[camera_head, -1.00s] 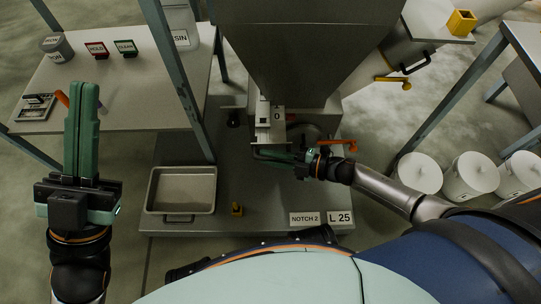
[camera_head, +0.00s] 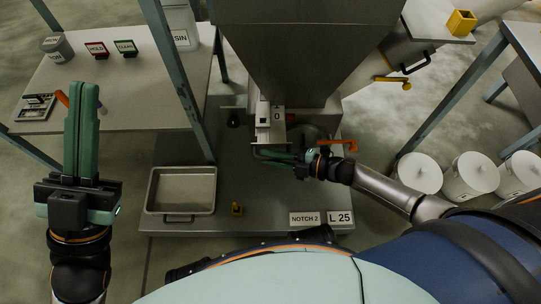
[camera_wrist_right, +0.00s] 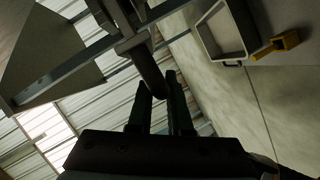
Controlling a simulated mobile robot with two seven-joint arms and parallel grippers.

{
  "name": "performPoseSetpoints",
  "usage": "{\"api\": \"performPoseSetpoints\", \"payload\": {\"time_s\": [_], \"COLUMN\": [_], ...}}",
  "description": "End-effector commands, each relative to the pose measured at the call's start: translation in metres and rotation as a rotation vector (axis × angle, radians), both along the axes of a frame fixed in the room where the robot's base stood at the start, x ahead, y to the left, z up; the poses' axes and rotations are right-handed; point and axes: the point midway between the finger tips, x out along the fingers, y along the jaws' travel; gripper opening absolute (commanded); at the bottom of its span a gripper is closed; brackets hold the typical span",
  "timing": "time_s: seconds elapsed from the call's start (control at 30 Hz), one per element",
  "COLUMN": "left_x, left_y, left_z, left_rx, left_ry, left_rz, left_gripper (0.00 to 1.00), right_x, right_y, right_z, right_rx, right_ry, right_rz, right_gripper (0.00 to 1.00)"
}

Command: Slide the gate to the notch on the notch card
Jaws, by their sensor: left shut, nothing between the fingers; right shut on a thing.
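The hopper's slide gate (camera_head: 265,133) is a pale plate assembly under the hopper outlet, with a "0" label (camera_head: 277,115) beside it. My right gripper (camera_head: 272,153) is shut at the gate's front end. In the right wrist view its fingers (camera_wrist_right: 160,112) close around the end of a dark grey handle (camera_wrist_right: 148,72). The exact grip is partly hidden in the head view. The notch card (camera_head: 305,219) reads "NOTCH 2" and lies at the platform's front edge. My left gripper (camera_head: 84,88) is shut and empty, raised at the left in front of the bench.
The steel hopper (camera_head: 305,45) stands above the gate. An "L 25" card (camera_head: 340,217) adjoins the notch card. An orange handle (camera_head: 338,145) is close to my right gripper.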

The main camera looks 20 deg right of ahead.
Motion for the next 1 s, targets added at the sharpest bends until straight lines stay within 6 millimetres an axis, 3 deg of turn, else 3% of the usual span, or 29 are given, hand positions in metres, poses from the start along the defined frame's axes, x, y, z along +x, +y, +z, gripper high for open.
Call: {"api": "performPoseSetpoints", "payload": {"time_s": [0.23,0.6,0.97,1.0], "left_x": [0.000,-0.001,-0.002,-0.002], "left_y": [0.000,0.004,0.004,0.004], "left_z": [0.004,0.034,0.033,0.033], "left_rx": [-0.001,-0.026,-0.020,-0.019], "left_ry": [0.000,-0.005,-0.009,-0.009], "left_rz": [0.000,-0.006,-0.010,-0.011], "left_gripper": [0.00,0.00,0.00,0.00], "right_x": [-0.007,-0.073,-0.077,-0.077], "right_y": [0.001,0.021,0.022,0.022], "right_z": [0.001,0.001,0.000,0.000], "right_rx": [0.000,0.002,-0.001,-0.002], "right_ry": [0.003,0.004,0.000,0.000], "right_rz": [0.001,0.001,0.001,0.000], "right_gripper": [0.00,0.00,0.00,0.22]}}
